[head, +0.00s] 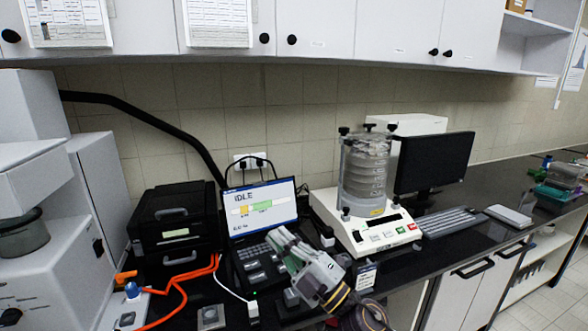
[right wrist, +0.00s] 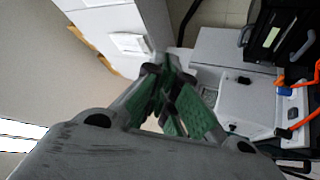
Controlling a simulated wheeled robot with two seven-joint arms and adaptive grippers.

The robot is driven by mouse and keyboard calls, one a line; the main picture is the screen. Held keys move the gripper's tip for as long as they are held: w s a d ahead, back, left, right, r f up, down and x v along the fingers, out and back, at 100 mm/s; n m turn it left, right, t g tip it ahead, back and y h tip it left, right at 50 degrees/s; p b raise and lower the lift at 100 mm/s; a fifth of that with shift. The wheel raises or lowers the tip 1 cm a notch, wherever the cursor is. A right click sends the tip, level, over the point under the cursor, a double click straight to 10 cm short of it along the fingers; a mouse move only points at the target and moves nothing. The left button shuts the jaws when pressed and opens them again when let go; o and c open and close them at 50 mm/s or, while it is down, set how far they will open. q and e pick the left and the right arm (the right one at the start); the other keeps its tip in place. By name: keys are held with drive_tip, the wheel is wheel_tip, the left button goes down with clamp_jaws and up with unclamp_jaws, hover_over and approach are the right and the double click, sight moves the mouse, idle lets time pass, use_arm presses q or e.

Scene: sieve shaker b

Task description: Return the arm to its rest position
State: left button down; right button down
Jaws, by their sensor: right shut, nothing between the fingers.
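My right gripper (head: 279,243) is grey with green finger pads and is shut with nothing in it. In the head view it is in front of the laptop and to the left of the sieve shaker (head: 352,229), apart from the shaker. It also shows in the right wrist view (right wrist: 168,72), its fingertips close together. The shaker carries a clear sieve stack (head: 364,175) clamped upright. The laptop screen (head: 261,205) reads IDLE. My left gripper is not in view.
A black box-shaped device (head: 174,223) and orange cables (head: 177,284) are to the left. A white machine (head: 42,255) stands at far left. A dark monitor (head: 436,162) and a keyboard (head: 447,221) are right of the shaker. Wall cabinets (head: 317,27) hang above.

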drive_tip(key=w+d+f+m+t+h, duration=0.2)
drive_tip(key=d+f+m+t+h, duration=0.15)
drive_tip(key=d+m+h, duration=0.35)
drive_tip(key=w+d+f+m+t+h, duration=0.2)
drive_tip(key=w+d+f+m+h, duration=0.15)
drive_tip(key=d+m+h, duration=0.35)
drive_tip(key=s+d+f+m+g+h, duration=0.2)
drive_tip(key=s+d+f+m+g, duration=0.15)
drive_tip(key=f, duration=0.35)
drive_tip(key=s+d+f+m+g+h, duration=0.2)
drive_tip(key=d+f+m+g+h, duration=0.15)
drive_tip(key=f, duration=0.45)
drive_tip(key=s+d+f+m+g+y, duration=0.1)
drive_tip(key=s+d+f+g, duration=0.1)
drive_tip(key=s+f+g, duration=0.6)
drive_tip(key=s+d+f+g+y, duration=0.15)
drive_tip(key=s+f, duration=0.45)
drive_tip(key=s, duration=0.6)
wheel_tip(320, 180, down, 34)
drive_tip(key=s+g+h, duration=0.1)
drive_tip(key=s+g, duration=0.1)
drive_tip(key=s, duration=0.1)
drive_tip(key=s+d+f, duration=0.2)
drive_tip(key=s+f, duration=0.7)
drive_tip(key=s, duration=0.1)
drive_tip(key=s+d+f, duration=0.2)
drive_tip(key=s+f, duration=0.8)
drive_tip(key=s, duration=0.1)
drive_tip(key=shift+s+d+g, duration=0.3)
drive_tip(key=shift+g, duration=0.1)
